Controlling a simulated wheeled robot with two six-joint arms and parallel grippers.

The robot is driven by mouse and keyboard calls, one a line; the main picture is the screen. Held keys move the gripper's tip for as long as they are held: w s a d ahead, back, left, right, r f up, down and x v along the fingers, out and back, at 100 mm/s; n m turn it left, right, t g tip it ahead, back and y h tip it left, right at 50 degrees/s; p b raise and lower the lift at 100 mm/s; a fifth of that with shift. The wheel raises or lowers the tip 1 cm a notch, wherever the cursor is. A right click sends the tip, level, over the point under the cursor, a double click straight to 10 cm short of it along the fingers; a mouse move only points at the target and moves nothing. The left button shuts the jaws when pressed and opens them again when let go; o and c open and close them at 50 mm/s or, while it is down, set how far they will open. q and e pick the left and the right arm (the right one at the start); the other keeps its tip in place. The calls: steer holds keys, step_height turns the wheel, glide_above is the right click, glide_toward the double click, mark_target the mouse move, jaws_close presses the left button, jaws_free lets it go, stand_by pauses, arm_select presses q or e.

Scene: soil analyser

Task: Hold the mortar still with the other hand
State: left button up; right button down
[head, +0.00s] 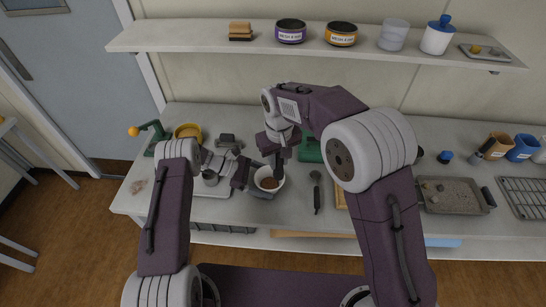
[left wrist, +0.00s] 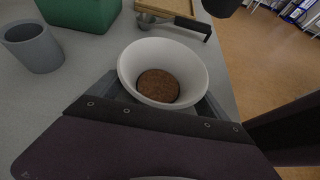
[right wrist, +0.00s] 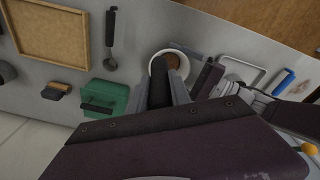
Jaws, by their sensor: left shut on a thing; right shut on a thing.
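The mortar (head: 281,182) is a white bowl with brown soil in it, standing upright near the front of the bench. It fills the middle of the left wrist view (left wrist: 135,60) and also shows in the right wrist view (right wrist: 183,56). My left gripper (head: 250,178) is shut on the mortar, with a finger on each side below the rim. My right gripper (head: 277,152) points down above the mortar, shut on a dark, rod-like pestle (right wrist: 159,78). The pestle's lower end is over the bowl; I cannot tell whether it touches the soil.
A green box (head: 309,150) stands behind and right of the mortar. A black-handled scoop (head: 316,197) lies to its right, beside a wooden-framed tray (right wrist: 47,10). A grey cup (left wrist: 32,48) is nearby. A tray with stones (head: 452,203) and a wire rack (head: 525,200) lie far right.

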arm_select(q)
steer(key=o, duration=1.3)
arm_select(e)
steer(key=shift+s+d+r, duration=0.4)
steer(key=shift+s+d, duration=0.2)
steer(key=shift+s+d+r, duration=0.4)
steer(key=shift+s+d, duration=0.2)
arm_select(q)
steer(key=v, duration=1.2)
